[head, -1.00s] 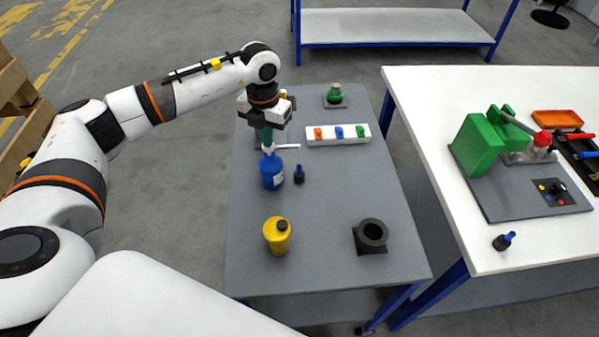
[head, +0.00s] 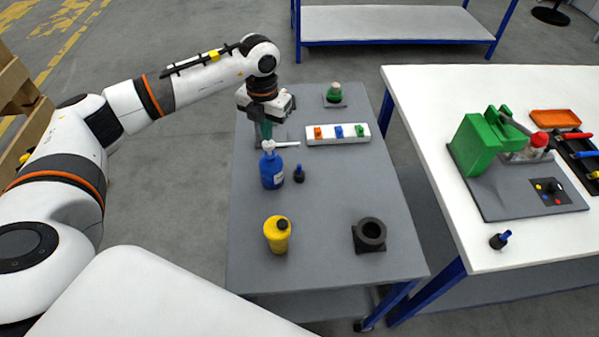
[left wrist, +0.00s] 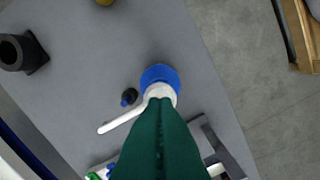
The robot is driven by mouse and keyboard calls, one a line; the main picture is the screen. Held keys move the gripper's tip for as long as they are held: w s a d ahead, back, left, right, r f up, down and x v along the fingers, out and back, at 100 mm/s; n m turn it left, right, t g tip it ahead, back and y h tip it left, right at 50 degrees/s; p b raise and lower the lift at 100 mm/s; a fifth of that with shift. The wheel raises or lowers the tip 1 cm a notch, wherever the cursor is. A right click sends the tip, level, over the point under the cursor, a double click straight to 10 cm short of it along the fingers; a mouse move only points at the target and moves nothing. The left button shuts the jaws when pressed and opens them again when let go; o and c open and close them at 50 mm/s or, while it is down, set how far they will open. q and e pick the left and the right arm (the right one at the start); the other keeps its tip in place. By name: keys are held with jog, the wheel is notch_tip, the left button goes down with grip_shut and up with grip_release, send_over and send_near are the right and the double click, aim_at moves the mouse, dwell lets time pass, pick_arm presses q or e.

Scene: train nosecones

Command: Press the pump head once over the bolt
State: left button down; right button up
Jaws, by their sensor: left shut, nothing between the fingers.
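A blue bottle (head: 272,171) with a white pump head (head: 268,145) stands upright on the grey table. Its nozzle points right in the head view. The bolt (head: 299,173), dark with a blue top, stands upright just right of the bottle. In the left wrist view the bolt (left wrist: 129,97) lies beside the white nozzle (left wrist: 117,121). My left gripper (head: 265,138) points down with its green fingers shut and empty, directly above the pump head. Whether the fingertips touch it is unclear. In the left wrist view the fingers hide part of the pump head. My right gripper is not in view.
A yellow bottle (head: 277,235) and a dark ring-shaped holder (head: 370,235) stand nearer on the grey table (head: 325,210). A white tray with coloured pieces (head: 323,134) lies behind the bolt. A white table (head: 430,130) at right holds a green machine (head: 476,145) and another small bolt (head: 500,240).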

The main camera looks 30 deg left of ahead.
pick_arm(q)
notch_tip(320, 180, up, 6)
jog(key=p, duration=0.3)
jog(key=shift+f, duration=0.1)
dwell(0.6)
